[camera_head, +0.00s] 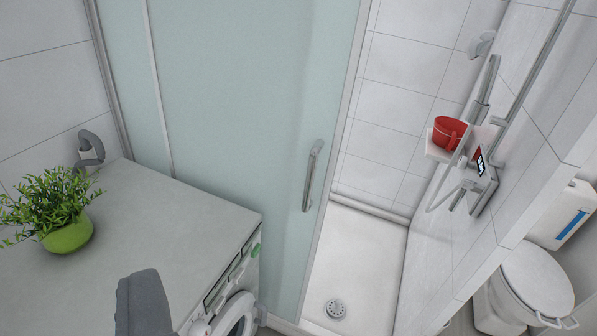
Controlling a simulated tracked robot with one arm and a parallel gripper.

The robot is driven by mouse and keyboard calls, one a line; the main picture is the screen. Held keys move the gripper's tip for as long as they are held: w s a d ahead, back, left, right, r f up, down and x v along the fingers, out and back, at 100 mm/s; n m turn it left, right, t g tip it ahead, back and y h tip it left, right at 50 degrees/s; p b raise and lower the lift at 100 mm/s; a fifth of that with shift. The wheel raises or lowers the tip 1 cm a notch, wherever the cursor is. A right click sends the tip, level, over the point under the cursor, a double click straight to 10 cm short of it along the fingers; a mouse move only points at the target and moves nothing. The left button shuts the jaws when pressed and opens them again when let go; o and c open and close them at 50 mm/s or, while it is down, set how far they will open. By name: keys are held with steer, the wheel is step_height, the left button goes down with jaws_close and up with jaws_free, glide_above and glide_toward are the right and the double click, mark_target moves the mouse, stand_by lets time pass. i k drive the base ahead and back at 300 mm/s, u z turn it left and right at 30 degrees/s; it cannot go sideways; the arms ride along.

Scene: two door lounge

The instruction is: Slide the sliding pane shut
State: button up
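The sliding pane (240,110) is a pale green frosted panel in a light metal frame, at the middle of the view. A vertical metal handle (313,175) is fixed near its right edge. To the right of that edge is an open gap, through which the white shower tray (355,255) and tiled wall show. A dark grey part (143,303) at the bottom edge, left of centre, looks like one finger of my gripper. It is in front of the counter and apart from the handle. The other finger is not visible, so I cannot tell its opening.
A grey counter (170,215) over a washing machine (236,315) stands at lower left, in front of the pane. A potted plant (68,235) is on it. A shelf holds a red cup (449,134) at right. A toilet (535,280) is behind the right partition.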

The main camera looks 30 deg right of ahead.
mark_target(254, 97)
steer(key=u, duration=0.1)
steer(key=i, duration=1)
steer(key=z, duration=0.1)
